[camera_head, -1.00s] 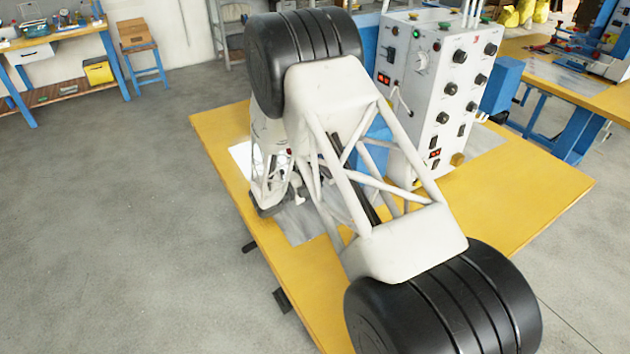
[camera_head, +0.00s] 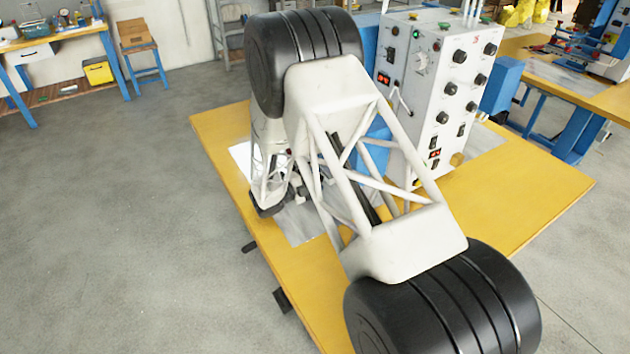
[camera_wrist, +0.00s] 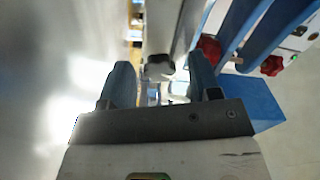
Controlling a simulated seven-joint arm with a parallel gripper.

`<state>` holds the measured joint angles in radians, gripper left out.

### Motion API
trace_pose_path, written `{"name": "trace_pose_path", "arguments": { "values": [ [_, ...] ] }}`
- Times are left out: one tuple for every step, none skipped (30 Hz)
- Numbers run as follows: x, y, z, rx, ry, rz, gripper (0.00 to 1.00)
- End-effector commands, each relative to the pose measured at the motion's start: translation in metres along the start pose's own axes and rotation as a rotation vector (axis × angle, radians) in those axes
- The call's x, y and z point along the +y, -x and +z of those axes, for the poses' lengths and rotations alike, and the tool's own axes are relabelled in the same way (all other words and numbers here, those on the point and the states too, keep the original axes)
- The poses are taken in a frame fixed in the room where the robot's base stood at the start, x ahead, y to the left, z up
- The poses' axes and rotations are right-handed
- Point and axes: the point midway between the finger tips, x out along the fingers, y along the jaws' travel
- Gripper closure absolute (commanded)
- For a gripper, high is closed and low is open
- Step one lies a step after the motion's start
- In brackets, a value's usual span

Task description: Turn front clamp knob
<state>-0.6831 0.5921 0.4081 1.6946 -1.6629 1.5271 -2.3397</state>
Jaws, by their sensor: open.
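In the wrist view, my gripper (camera_wrist: 160,80) is open, with one blue-grey finger on each side. A dark lobed knob (camera_wrist: 158,67) shows between and just beyond the fingertips, with a pale metal stem or fitting below it. The fingers do not visibly close on it; whether either touches it I cannot tell. I take it as the front clamp knob. Two red lobed knobs (camera_wrist: 207,48) (camera_wrist: 272,65) show further right by blue bars. In the head view, my arm hides most of the clamp area, and the fingertips cannot be made out.
A white control box (camera_head: 440,90) with black knobs and switches stands on the yellow table (camera_head: 520,190), behind my arm. A shiny metal plate (camera_head: 300,228) lies under the gripper area. In the wrist view, a blue block (camera_wrist: 262,100) is close beside the right finger.

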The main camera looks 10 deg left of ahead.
Motion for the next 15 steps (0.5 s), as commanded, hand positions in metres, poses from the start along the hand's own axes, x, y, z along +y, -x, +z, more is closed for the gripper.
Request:
{"name": "trace_pose_path", "arguments": {
  "values": [
    [0.0, 0.0, 0.0, 0.0, 0.0, 0.0, 0.43],
    [0.0, 0.0, 0.0, 0.0, 0.0, 0.0, 0.43],
    [0.0, 0.0, 0.0, 0.0, 0.0, 0.0, 0.43],
    [0.0, 0.001, 0.0, 0.0, 0.0, 0.0, 0.43],
    [0.0, 0.001, 0.0, 0.0, 0.0, 0.0, 0.43],
    [0.0, 0.002, 0.0, -0.001, 0.0, 0.0, 0.43],
    [0.0, 0.003, 0.0, -0.001, 0.0, 0.0, 0.43],
    [0.0, 0.005, 0.0, -0.001, 0.0, 0.0, 0.43],
    [0.0, 0.007, 0.0, -0.001, 0.0, 0.0, 0.43],
    [0.0, 0.009, 0.0, -0.001, 0.0, 0.0, 0.43],
    [0.0, 0.012, 0.0, -0.001, 0.0, 0.0, 0.43],
    [0.0, 0.016, 0.001, -0.002, 0.0, 0.0, 0.43],
    [0.0, 0.019, 0.001, -0.002, 0.0, 0.0, 0.43],
    [0.0, 0.022, 0.001, -0.002, 0.0, 0.0, 0.43],
    [0.0, 0.027, 0.001, -0.002, 0.0, -0.001, 0.43]
  ]
}}
